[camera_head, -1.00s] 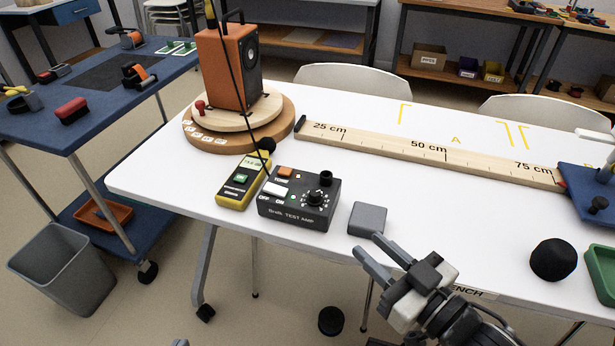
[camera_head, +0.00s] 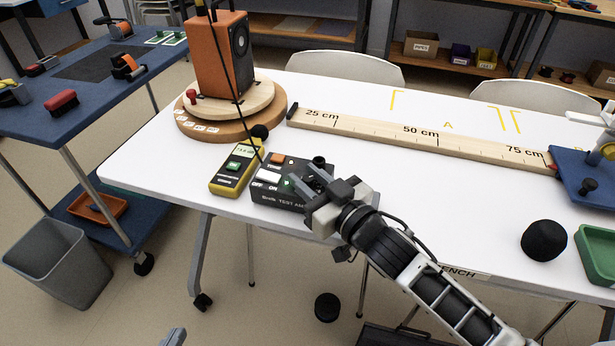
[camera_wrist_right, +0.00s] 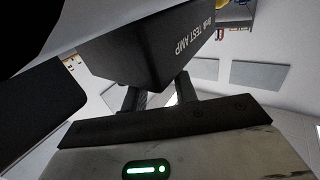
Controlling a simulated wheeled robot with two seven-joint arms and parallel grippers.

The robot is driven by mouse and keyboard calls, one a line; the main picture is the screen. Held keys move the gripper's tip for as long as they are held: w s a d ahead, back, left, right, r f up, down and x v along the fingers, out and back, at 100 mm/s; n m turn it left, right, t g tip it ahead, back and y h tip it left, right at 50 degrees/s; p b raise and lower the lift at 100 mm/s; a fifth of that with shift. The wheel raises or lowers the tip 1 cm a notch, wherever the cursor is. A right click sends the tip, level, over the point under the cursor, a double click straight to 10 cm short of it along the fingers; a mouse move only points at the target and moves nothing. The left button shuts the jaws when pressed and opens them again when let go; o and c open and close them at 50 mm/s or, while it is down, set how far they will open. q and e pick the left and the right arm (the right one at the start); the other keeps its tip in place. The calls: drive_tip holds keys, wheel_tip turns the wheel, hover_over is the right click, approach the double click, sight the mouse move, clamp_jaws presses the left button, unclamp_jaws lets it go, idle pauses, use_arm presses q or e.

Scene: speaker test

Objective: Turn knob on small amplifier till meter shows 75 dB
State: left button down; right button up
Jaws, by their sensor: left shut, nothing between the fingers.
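The small black amplifier (camera_head: 275,198) stands near the table's front edge; its side also shows large in the right wrist view (camera_wrist_right: 150,50). My right gripper (camera_head: 308,180) is over the amplifier's right part, fingers apart and tilted down at the knob area. The gripper hides the knob, so I cannot tell whether the fingers touch it. In the right wrist view the fingers (camera_wrist_right: 158,98) stand apart against the amplifier. The yellow sound meter (camera_head: 231,176) lies to the left of the amplifier; its lit digits are too small to read surely. My left gripper (camera_head: 174,338) is shut and empty at the bottom edge.
An orange speaker (camera_head: 218,62) stands on a round wooden turntable (camera_head: 240,128) behind the meter. A thin cable runs down to the amplifier. A wooden ruler (camera_head: 400,135) crosses the table. A black dome (camera_head: 544,240) and green tray (camera_head: 598,262) are right.

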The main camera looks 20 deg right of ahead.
drive_tip(key=shift+w+a, duration=0.1)
drive_tip(key=shift+w, duration=0.1)
drive_tip(key=shift+c, duration=0.2)
clamp_jaws()
drive_tip(key=shift+r+m+t+h+p, duration=0.1)
drive_tip(key=shift+m+t+h+p, duration=0.2)
drive_tip(key=shift+m+h, duration=0.7)
drive_tip(key=shift+h, duration=0.5)
